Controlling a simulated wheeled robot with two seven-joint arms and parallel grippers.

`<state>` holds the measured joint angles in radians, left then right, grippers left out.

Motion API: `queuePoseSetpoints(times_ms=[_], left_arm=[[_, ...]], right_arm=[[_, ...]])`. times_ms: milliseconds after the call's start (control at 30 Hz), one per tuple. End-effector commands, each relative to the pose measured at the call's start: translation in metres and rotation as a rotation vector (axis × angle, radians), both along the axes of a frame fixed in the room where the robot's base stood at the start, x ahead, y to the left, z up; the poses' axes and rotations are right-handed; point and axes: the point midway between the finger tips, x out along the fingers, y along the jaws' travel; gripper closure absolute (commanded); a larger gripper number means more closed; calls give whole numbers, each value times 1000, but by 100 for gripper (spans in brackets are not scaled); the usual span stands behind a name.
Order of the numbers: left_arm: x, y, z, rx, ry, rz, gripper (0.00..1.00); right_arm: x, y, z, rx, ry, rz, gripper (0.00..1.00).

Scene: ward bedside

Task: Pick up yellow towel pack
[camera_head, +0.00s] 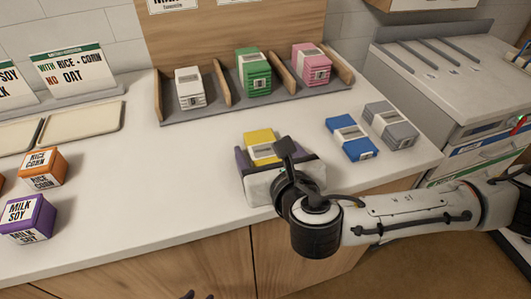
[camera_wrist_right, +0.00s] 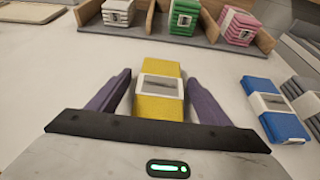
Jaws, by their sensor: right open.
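The yellow towel pack (camera_head: 260,140) with a pale paper band lies on the white counter. In the right wrist view it also shows (camera_wrist_right: 162,71), between the two purple fingers. My right gripper (camera_head: 272,158) is open around the pack, with one finger on each side and a visible gap beside the pack. The near part of the pack is hidden by my gripper body in the head view.
A blue pack (camera_head: 349,138) and a grey pack (camera_head: 391,126) lie to the right. A wooden divider rack (camera_head: 223,85) behind holds white, green and pink packs. Orange (camera_head: 42,170) and purple (camera_head: 27,219) boxes stand at left. The counter between is clear.

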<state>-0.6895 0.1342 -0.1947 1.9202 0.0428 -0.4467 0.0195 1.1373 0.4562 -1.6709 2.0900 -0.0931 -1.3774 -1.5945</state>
Motion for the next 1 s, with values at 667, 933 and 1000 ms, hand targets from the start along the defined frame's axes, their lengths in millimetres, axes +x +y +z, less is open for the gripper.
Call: queuePoseSetpoints(times_ms=[667,933,1000], left_arm=[[5,0,5,0,-10,1,69],[4,1,10,-2,-10,4,69],[3,1,10,-1,-9,4,69]], right_arm=[[0,0,15,0,-2,-1,74],[0,0,70,1,-4,0,74],[0,0,82,2,-3,1,74]])
